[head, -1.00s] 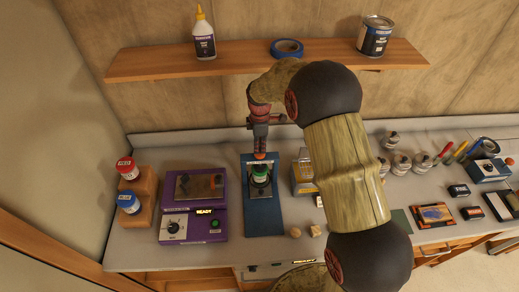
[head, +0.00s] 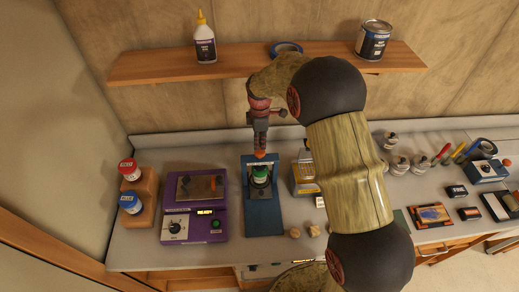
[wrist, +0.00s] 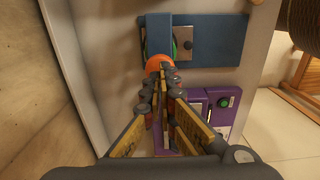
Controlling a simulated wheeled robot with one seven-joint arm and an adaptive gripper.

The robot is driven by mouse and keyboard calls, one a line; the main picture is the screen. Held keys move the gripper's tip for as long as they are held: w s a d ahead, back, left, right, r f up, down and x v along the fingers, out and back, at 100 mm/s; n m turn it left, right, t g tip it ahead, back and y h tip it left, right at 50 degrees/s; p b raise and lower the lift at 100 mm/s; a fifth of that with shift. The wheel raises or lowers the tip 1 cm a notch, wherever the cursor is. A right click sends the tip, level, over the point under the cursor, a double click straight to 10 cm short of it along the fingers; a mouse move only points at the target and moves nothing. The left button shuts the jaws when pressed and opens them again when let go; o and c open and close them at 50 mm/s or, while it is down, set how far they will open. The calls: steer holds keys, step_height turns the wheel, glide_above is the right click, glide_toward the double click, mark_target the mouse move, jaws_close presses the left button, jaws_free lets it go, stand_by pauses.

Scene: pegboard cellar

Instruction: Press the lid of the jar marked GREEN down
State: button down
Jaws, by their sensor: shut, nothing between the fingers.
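A jar with a green lid (head: 260,173) stands upright in a blue press (head: 263,215) on the bench. Its label is too small to read. An orange knob (head: 260,154) sits at the top of the press, above the jar. My gripper (head: 260,148) points down at the knob, its fingers shut with nothing between them. In the wrist view, the fingertips (wrist: 163,75) are right at the orange knob (wrist: 159,62); I cannot tell whether they touch. The press (wrist: 215,40) hides most of the green lid (wrist: 174,47) there.
Red-lidded (head: 130,169) and blue-lidded (head: 130,203) jars sit on a wooden step (head: 148,190). A yellow-and-grey box (head: 304,176) and small wooden blocks (head: 314,231) are to the right. A shelf (head: 150,85) runs above.

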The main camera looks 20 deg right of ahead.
steer(key=shift+r, duration=0.1)
steer(key=shift+r+p, duration=1.3)
steer(key=shift+r, duration=1.15)
steer(key=shift+m, duration=0.9)
steer(key=s+m+t+b, duration=0.5)
steer(key=s+m+b, duration=0.9)
steer(key=s+b, duration=0.9)
steer(key=s, duration=1)
steer(key=shift+s+f+t+b, duration=0.25)
steer(key=shift+f+t+b, duration=0.05)
